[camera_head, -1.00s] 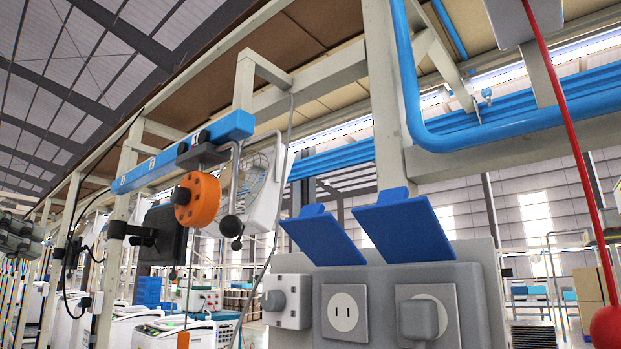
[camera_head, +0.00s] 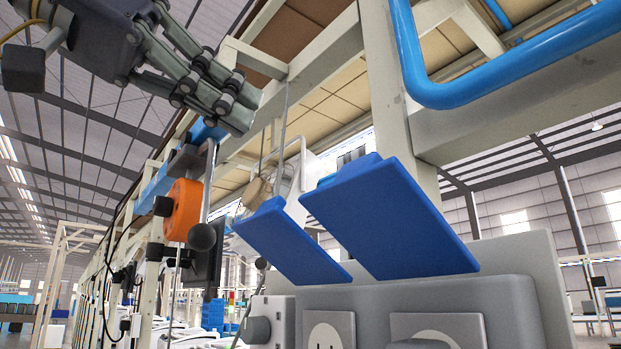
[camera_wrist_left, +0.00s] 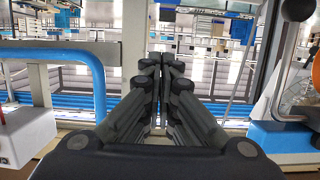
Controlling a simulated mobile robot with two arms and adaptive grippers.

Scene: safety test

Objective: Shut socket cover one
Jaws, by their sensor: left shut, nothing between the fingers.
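Two blue socket covers stand raised on the grey socket box (camera_head: 510,300): a left cover (camera_head: 292,243) and a larger-looking right cover (camera_head: 390,222). I cannot tell which one is cover one. Below them are the left socket (camera_head: 330,328) and the right socket (camera_head: 440,325), both cut by the lower picture edge. My left gripper (camera_head: 240,108) comes in from the upper left, above and left of the covers, apart from them. Its fingers are shut and empty; they also show closed together in the left wrist view (camera_wrist_left: 161,62). My right gripper is not in view.
A grey knob switch (camera_head: 262,328) sits left of the sockets. A blue pipe (camera_head: 440,95) and a frame post (camera_head: 392,100) stand behind and above the covers.

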